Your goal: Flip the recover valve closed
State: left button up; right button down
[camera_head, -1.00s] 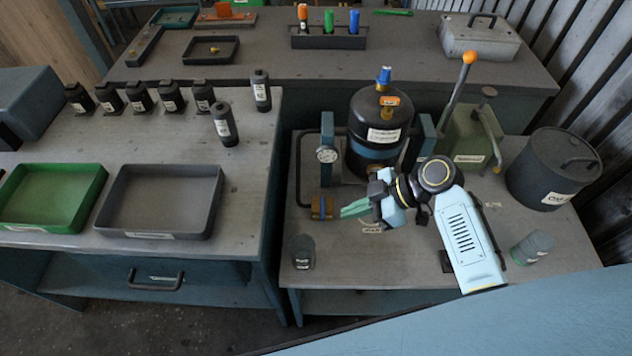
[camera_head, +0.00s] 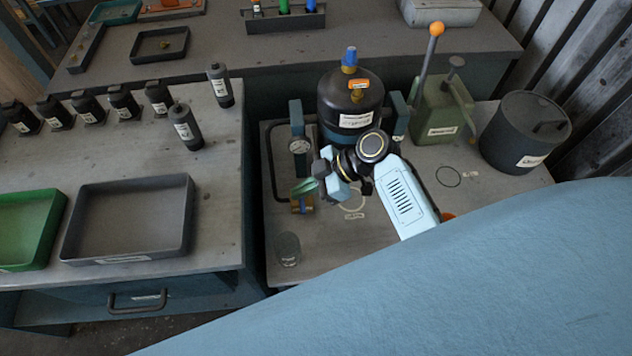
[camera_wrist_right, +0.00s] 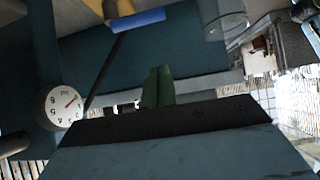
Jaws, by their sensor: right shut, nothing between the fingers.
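A small brass valve (camera_head: 297,205) with a blue handle sits low at the left of the black tank (camera_head: 350,105) in the head view. The brass body (camera_wrist_right: 118,8) and blue handle (camera_wrist_right: 137,19) also show at the top of the right wrist view. My right gripper (camera_head: 303,188) is shut and empty, its green fingertips just above the valve in the head view. The fingers (camera_wrist_right: 158,86) look apart from the blue handle in the wrist view; contact cannot be confirmed. The wrist partly hides the tank's base. My left gripper is not in view.
A white dial gauge (camera_head: 300,147) stands just behind the valve. A clear jar (camera_head: 287,249) stands in front of it. A green hand pump (camera_head: 443,112) and a dark lidded drum (camera_head: 526,135) stand to the right. A grey tray (camera_head: 130,220) lies on the left table.

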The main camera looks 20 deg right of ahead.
aim_at(304, 204)
jog(key=f, duration=0.4)
jog(key=shift+w+a+f, duration=0.1)
jog(key=shift+a+f, duration=0.1)
jog(key=shift+a, duration=0.2)
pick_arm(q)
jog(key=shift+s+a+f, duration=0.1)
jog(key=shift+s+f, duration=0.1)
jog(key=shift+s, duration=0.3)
pick_arm(e)
jog(key=shift+d+f, duration=0.2)
jog(key=shift+d, duration=0.15)
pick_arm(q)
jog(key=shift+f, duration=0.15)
pick_arm(e)
jog(key=shift+d, duration=0.1)
pick_arm(q)
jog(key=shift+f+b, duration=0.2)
jog(key=shift+b, duration=0.3)
pick_arm(e)
jog(key=shift+n+g, duration=0.4)
